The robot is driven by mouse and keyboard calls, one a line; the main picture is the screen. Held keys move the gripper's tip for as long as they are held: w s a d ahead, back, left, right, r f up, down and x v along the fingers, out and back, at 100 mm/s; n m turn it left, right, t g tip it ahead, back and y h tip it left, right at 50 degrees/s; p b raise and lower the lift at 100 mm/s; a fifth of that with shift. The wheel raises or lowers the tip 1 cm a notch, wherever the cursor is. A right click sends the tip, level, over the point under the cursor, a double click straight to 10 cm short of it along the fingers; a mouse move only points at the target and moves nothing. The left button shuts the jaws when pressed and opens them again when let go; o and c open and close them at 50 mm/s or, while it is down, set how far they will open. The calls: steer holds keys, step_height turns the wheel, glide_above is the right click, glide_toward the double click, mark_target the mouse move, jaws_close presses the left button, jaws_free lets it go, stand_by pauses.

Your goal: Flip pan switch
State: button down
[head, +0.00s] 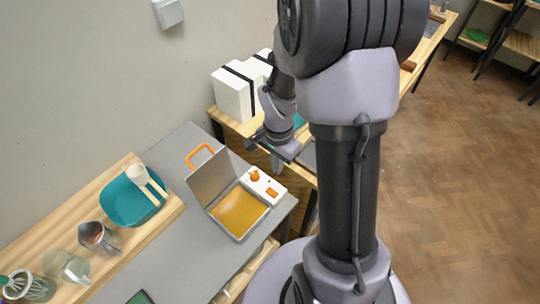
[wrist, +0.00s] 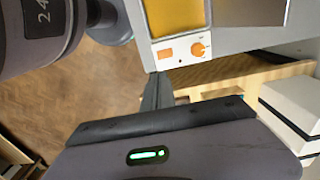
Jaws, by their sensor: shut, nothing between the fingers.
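The pan (head: 238,213) is a flat, square tray with a yellow-orange inside, its grey lid (head: 212,179) standing open with an orange handle. A white control panel (head: 263,186) on its right side carries an orange knob (head: 254,175) and a small orange rectangular switch (head: 272,193). In the wrist view, the switch (wrist: 165,53) lies left of the knob (wrist: 198,49). My gripper (head: 277,164) is shut and empty, beyond the panel and apart from it. In the wrist view, its fingertips (wrist: 157,90) show below the panel near the switch.
A wooden board (head: 165,208) on the left holds a teal bowl (head: 122,205), a jug (head: 98,238), a glass vessel (head: 68,266) and a whisk jar (head: 35,286). White boxes (head: 231,97) with black bands stand behind my gripper. Grey counter (head: 160,255) is clear before the pan.

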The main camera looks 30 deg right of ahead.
steer(key=shift+a+f, duration=0.1)
steer(key=b, duration=0.5)
glide_toward(275, 194)
step_height(275, 194, down, 7)
steer(key=shift+r, duration=0.1)
steer(key=shift+p, duration=0.3)
steer(key=shift+s+f+b, duration=0.1)
steer(key=shift+f+b, duration=0.3)
steer(key=shift+b, duration=0.15)
steer(key=shift+s+r, duration=0.1)
steer(key=shift+r, duration=0.1)
